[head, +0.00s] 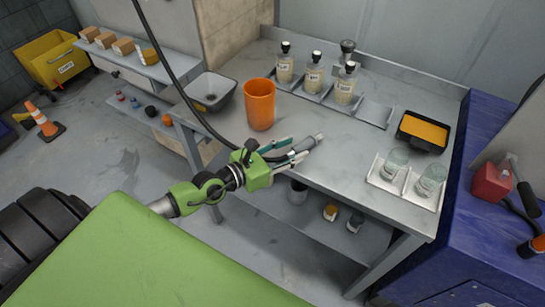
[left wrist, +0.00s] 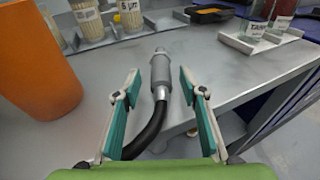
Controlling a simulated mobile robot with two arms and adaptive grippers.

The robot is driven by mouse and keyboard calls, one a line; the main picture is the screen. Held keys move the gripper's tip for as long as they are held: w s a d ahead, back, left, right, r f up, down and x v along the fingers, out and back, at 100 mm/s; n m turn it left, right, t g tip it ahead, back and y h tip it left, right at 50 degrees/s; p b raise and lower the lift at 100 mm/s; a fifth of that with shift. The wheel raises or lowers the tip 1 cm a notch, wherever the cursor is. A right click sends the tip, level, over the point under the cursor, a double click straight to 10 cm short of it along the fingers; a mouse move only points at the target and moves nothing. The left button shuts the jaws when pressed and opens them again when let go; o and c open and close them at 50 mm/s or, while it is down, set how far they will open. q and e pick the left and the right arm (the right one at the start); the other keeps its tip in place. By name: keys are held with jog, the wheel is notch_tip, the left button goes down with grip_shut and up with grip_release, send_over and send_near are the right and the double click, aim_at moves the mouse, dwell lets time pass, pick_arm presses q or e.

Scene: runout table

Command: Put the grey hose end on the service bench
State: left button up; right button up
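The grey hose end (head: 308,143) is at the front edge of the service bench (head: 345,178), pointing inward over the grey top. It looks laid on the top, though a small gap below it would be hard to see. My left gripper (head: 297,149) is open around it. In the left wrist view the hose end (left wrist: 160,76) lies between and just beyond the two teal fingers, with a gap on each side. Its black hose (left wrist: 150,130) runs back between the fingers, and in the head view it hangs from above. My right gripper is not in view.
An orange cup (head: 260,104) stands close to the left of the gripper. Behind are several bottles in a rack (head: 314,76). To the right are a tray with two glass jars (head: 396,163) and a black pan (head: 424,132). The bench middle is clear.

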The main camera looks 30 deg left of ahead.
pick_arm(q)
jog(key=b+v, duration=0.1)
jog(key=v, duration=0.6)
jog(key=shift+f, duration=0.15)
jog(key=shift+s+a+r, duration=0.25)
jog(key=shift+s, duration=0.35)
